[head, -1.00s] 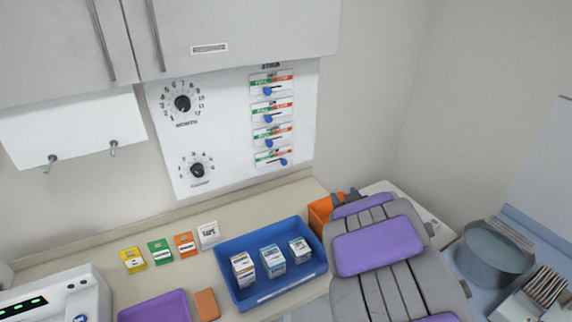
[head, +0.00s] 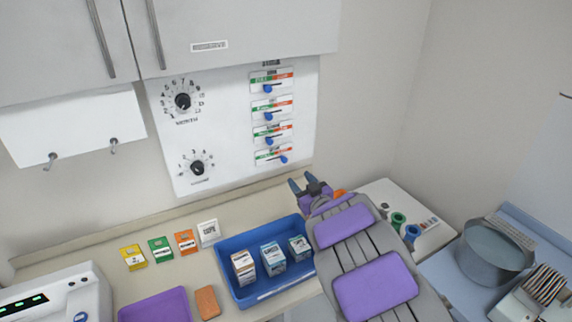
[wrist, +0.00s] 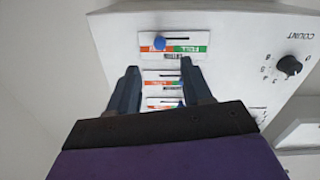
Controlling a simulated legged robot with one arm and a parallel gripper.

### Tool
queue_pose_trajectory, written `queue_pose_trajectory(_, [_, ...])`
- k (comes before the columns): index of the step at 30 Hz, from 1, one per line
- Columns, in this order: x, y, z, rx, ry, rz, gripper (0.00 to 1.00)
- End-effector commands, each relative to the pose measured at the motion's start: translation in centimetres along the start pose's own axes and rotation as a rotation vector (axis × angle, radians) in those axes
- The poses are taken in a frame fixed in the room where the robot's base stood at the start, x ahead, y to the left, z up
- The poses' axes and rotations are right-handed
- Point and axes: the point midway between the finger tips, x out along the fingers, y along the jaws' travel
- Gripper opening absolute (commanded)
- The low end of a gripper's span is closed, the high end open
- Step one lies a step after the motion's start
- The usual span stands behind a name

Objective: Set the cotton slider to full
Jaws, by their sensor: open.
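A white wall panel (head: 228,125) carries a column of several sliders with green and red-orange scales and blue knobs. Their labels are too small to read, so I cannot tell which is cotton. The upper sliders, such as the top one (head: 268,88), have knobs near the middle. The bottom slider's knob (head: 284,159) sits toward the right, red-orange end. The wrist view shows the panel upside down, with the bottom slider's knob (wrist: 159,43) just beyond the fingertips. My gripper (head: 303,180) is open and empty, below and right of the sliders; its fingers (wrist: 159,70) touch no knob.
Two round dials (head: 183,101) are left of the sliders. Below, the counter holds a blue tray (head: 262,298) with several boxes, small packets (head: 160,250) and a purple tray (head: 155,308). A cabinet (head: 240,30) overhangs the panel. A metal pot (head: 490,255) stands right.

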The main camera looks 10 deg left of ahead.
Motion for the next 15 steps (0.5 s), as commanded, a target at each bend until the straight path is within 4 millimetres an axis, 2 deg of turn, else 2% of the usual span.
queue_pose_trajectory(3, [1.8,0.0,-0.1,-0.001,0.006,-0.002,0.49])
queue_pose_trajectory(15, [7.0,0.0,-0.1,-0.001,0.005,-0.001,0.49])
